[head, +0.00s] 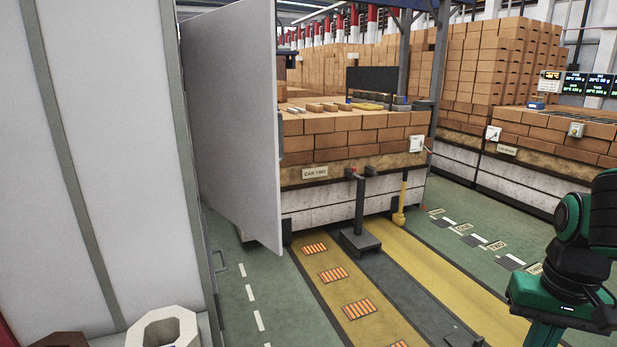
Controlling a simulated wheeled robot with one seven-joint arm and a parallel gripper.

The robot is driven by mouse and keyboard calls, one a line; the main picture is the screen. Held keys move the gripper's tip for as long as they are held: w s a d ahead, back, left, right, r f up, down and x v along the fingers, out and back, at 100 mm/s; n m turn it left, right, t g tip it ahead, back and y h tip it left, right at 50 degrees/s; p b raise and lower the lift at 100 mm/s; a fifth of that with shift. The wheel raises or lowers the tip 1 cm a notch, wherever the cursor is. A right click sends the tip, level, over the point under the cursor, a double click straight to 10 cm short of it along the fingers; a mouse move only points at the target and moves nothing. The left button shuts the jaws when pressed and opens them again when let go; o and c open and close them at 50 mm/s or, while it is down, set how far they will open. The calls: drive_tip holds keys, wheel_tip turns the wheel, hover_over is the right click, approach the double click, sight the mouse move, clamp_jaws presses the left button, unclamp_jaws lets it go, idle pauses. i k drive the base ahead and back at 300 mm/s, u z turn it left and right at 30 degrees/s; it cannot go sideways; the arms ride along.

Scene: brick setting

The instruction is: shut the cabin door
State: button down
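The cabin door (232,120) is a plain light-grey panel left of centre in the head view. It stands open, swung out from the cabin wall (110,150) at the left, with its free edge toward the middle of the picture. The doorway itself is not clearly visible. Green and black links of my arm show at the right edge, well apart from the door. My gripper is not in view.
A brick-loaded car marked "CAR TWO" (345,140) stands behind the door. A dark post on a base (360,238) stands on the floor before it. A pale hollow block (163,329) is at lower left. Open floor (285,300) lies between door and arm.

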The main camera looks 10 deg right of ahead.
sight(229, 52)
drive_tip(key=z, duration=0.05)
drive_tip(key=i, duration=1)
drive_tip(key=u, duration=0.05)
